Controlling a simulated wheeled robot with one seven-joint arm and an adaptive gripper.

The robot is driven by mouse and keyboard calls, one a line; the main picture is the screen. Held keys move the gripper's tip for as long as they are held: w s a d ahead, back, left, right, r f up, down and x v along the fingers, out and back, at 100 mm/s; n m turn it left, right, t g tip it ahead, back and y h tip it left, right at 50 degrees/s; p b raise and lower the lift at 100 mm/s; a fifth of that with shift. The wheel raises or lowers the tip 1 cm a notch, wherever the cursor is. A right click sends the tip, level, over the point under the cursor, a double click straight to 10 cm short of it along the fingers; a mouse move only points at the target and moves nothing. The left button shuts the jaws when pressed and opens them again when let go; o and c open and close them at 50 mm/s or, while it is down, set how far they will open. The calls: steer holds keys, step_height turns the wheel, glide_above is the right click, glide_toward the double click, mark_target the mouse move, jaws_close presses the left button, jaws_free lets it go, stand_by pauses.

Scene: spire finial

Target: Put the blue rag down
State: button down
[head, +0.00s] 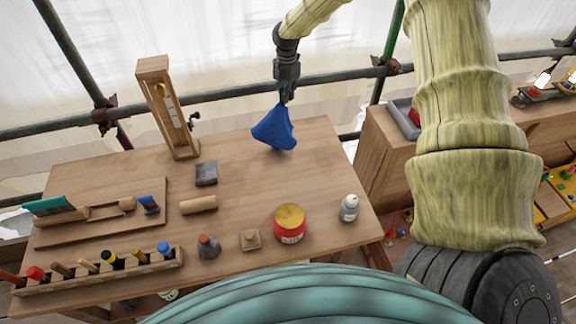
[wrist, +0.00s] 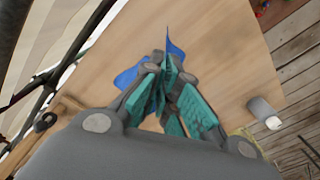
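The blue rag (head: 273,131) hangs from my gripper (head: 287,97) over the back right part of the wooden table (head: 320,160). Its upper end is pinched between the fingers, and its lower edge hangs at or just above the tabletop; I cannot tell whether it touches. In the wrist view, blue cloth (wrist: 128,76) shows on both sides of the teal finger pads of my gripper (wrist: 166,75), which are close together on it. Part of the rag is hidden behind the fingers.
A wooden frame stand (head: 165,110) rises at the back left. The table around the rag is clear. A scaffold rail runs behind.

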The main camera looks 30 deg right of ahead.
steer(key=s+a+f, duration=0.4)
steer(key=s+f, duration=0.2)
steer(key=s, duration=0.1)
steer(key=s+a+f, duration=0.4)
steer(key=s+f, duration=0.2)
steer(key=s, duration=0.2)
steer(key=s+a+f, duration=0.4)
steer(key=s+f, duration=0.2)
steer(key=s, duration=0.1)
steer(key=shift+s+f, duration=0.2)
steer(key=shift+f, duration=0.2)
steer(key=c, duration=1.3)
jaws_free()
steer(key=shift+o, duration=0.3)
